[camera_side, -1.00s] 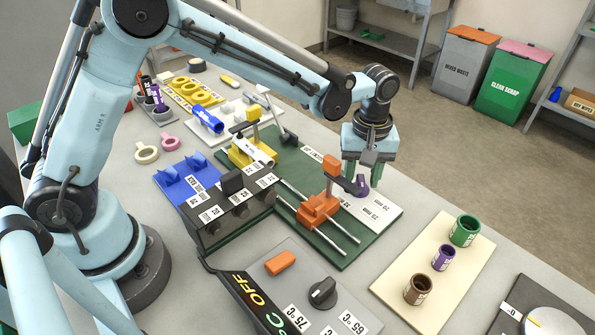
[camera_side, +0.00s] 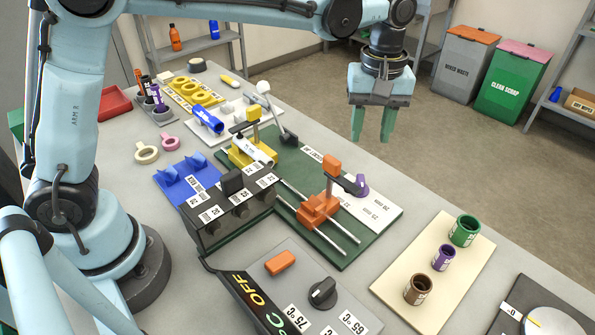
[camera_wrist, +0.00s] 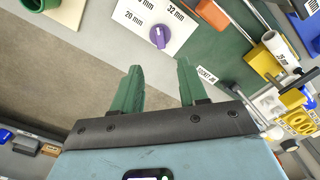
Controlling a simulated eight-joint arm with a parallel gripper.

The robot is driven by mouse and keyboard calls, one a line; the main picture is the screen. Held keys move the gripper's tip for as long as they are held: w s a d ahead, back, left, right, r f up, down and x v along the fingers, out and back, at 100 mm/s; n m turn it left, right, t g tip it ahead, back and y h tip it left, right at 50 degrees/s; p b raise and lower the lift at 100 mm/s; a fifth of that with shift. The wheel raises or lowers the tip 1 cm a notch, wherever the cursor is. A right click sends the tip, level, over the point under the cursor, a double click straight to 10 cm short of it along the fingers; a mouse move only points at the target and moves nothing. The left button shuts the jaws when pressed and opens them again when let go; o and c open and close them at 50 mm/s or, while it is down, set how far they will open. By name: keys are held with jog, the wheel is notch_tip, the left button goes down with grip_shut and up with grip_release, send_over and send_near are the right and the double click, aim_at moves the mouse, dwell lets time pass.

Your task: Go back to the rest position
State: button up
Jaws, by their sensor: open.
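My gripper (camera_side: 372,138) is open and empty, with its two green fingers pointing down. In the side view it hangs in the air above the far edge of the cart top, beyond the green fixture board (camera_side: 300,150). Its green fingers also show apart, with nothing between them, in the wrist view (camera_wrist: 160,85). The purple piece (camera_side: 361,186) stands on the white size plate (camera_side: 380,213), beside the orange clamp (camera_side: 318,205). In the wrist view the purple piece (camera_wrist: 160,36) is on the plate, clear of the fingers.
A cream board (camera_side: 455,285) with green, purple and brown sockets is at the right. A black control box (camera_side: 232,215) and a panel with a knob (camera_side: 323,293) are at the front. Waste bins (camera_side: 512,85) stand beyond on the floor. Air around the gripper is clear.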

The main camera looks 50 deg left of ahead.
jog(key=shift+r, duration=0.45)
jog(key=s+a+f+m+t, duration=0.1)
jog(key=s+a+m+t, duration=0.6)
jog(key=s+a, duration=0.7)
jog(key=shift+s+a+f+m, duration=0.25)
jog(key=shift+s+m, duration=0.2)
jog(key=shift+m, duration=0.55)
